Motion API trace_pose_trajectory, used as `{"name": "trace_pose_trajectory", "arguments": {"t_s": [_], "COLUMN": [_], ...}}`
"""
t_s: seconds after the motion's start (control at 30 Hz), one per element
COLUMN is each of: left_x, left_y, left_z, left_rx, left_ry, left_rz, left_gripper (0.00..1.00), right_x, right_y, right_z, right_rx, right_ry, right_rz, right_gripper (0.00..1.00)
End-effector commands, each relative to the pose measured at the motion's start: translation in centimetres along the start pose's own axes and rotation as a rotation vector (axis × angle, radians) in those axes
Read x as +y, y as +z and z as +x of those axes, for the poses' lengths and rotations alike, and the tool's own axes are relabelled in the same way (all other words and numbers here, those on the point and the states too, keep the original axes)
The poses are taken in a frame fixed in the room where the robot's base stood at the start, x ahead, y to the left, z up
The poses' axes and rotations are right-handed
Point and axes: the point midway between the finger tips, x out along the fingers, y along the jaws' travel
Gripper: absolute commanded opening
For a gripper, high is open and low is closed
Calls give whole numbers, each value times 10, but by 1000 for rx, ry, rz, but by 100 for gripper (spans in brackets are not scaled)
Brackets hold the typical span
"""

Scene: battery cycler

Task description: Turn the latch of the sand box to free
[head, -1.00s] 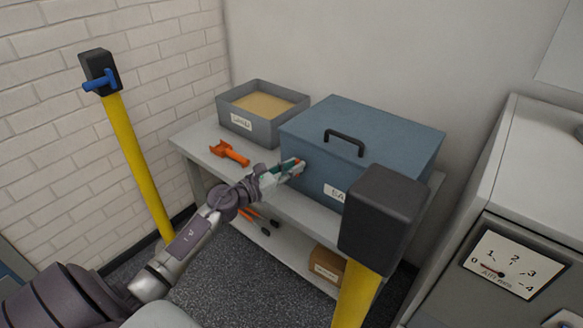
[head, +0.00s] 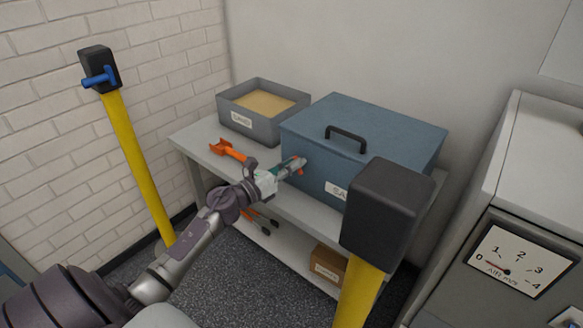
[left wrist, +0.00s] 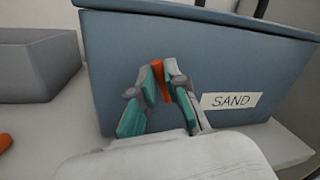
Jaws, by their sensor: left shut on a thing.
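The sand box is the blue-grey lidded box (head: 372,130) with a black handle on its lid, standing on the bench. It also shows in the left wrist view (left wrist: 235,60) with a SAND label. Its latch (head: 300,160) is an orange-red piece on the front face, mostly hidden by my fingers; in the left wrist view the latch (left wrist: 160,80) appears upright between the fingertips. My left gripper (head: 292,167) is shut on the latch, and its fingers also show in the left wrist view (left wrist: 162,84). My right gripper is not in view.
A grey open tray of sand (head: 237,123) and an orange scoop (head: 228,150) sit on the bench (head: 190,142) to the left. Yellow posts with black heads stand at left (head: 128,150) and in front (head: 378,215). A gauge cabinet (head: 530,235) is at right.

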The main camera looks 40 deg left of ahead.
Motion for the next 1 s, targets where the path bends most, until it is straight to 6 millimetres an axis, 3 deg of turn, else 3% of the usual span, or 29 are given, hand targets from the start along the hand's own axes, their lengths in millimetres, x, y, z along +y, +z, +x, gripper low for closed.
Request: {"name": "trace_pose_trajectory", "arguments": {"t_s": [0.47,0.73,1.0], "left_x": [5,7,8], "left_y": [-1,-3,-5], "left_z": [-1,-1,-1], "left_rx": [-94,-143,-188], "left_ry": [2,1,1], "left_rz": [-448,-697,-922], "left_gripper": [0,0,0], "right_x": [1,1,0], "right_y": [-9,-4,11], "right_z": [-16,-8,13], "right_rx": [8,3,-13], "right_ry": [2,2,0], "right_rz": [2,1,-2], "right_gripper": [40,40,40]}}
